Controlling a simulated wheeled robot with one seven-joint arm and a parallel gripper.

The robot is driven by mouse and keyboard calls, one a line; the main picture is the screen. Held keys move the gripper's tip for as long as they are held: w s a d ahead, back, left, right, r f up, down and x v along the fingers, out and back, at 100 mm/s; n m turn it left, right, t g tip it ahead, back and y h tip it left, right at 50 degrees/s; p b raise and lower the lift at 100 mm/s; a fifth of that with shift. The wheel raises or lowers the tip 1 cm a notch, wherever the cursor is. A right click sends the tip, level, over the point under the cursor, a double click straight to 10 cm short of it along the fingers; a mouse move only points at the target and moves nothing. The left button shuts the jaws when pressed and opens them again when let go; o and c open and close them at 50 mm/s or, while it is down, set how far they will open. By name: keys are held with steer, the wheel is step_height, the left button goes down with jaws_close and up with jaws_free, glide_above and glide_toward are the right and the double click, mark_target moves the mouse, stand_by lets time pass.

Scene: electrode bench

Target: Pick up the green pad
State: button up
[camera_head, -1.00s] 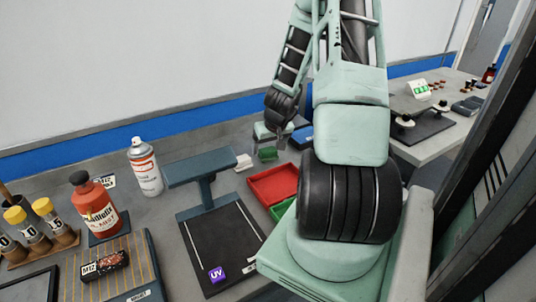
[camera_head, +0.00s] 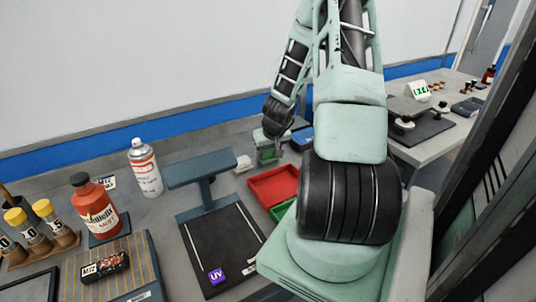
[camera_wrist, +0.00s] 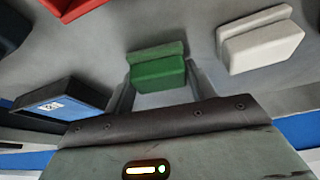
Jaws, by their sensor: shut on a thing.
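The green pad (camera_wrist: 158,72) is a small green block with a ledge along its far side, between the two fingers of my gripper (camera_wrist: 160,78) in the wrist view. My gripper is shut on it. In the head view the pad (camera_head: 267,156) shows low under my gripper (camera_head: 268,148), behind the red tray. The pad is at bench height; I cannot tell whether it still touches the bench. The fingers partly hide it there.
A white pad (camera_wrist: 262,42) lies to one side and a blue box (camera_wrist: 62,98) to the other. The red tray (camera_head: 273,184) is close by. A dark stand (camera_head: 203,170), a spray can (camera_head: 146,167) and a red bottle (camera_head: 94,205) stand to the left.

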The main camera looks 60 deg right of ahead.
mark_target(268, 150)
steer(key=shift+r, duration=0.1)
step_height(268, 150, up, 10)
steer(key=shift+f+p, duration=0.1)
steer(key=shift+p, duration=0.65)
